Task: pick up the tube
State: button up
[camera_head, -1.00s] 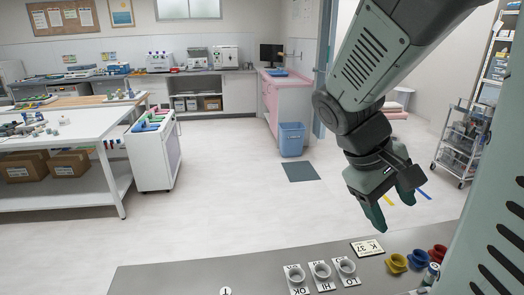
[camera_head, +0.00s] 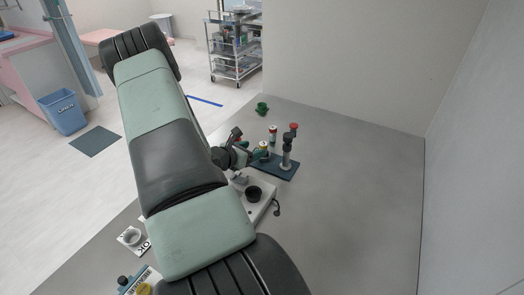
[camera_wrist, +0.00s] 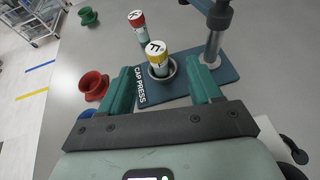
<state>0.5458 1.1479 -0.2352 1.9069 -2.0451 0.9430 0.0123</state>
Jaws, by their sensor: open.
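In the wrist view a tube with a yellow lettered cap (camera_wrist: 156,49) stands in the round socket of the blue cap press (camera_wrist: 152,94). A second tube with a red lettered cap (camera_wrist: 138,20) stands behind it to the left, apart from the press. My gripper (camera_wrist: 161,70) is open, its green fingers to the left and right of the yellow-capped tube, with gaps showing. In the head view the yellow cap (camera_head: 263,145) shows beside my gripper (camera_head: 250,156), partly hidden by it. The red-capped tube (camera_head: 273,133) stands just beyond.
The press's dark post (camera_wrist: 213,35) rises close to the right finger. A red cup (camera_wrist: 93,86) lies left of the left finger; a green cup (camera_wrist: 88,16) is farther back. A white device (camera_head: 260,200) with a black round part is near. Counter to the right is clear.

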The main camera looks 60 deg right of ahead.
aim_at(266, 144)
jog(key=x, duration=0.4)
jog(key=shift+d+f, duration=0.1)
jog(key=shift+d, duration=0.25)
jog(key=shift+x, duration=2.75)
jog(key=shift+w+f, duration=0.1)
jog(key=shift+w, duration=0.05)
jog(key=shift+c, duration=0.5)
jog(key=c, duration=1)
grip_shut()
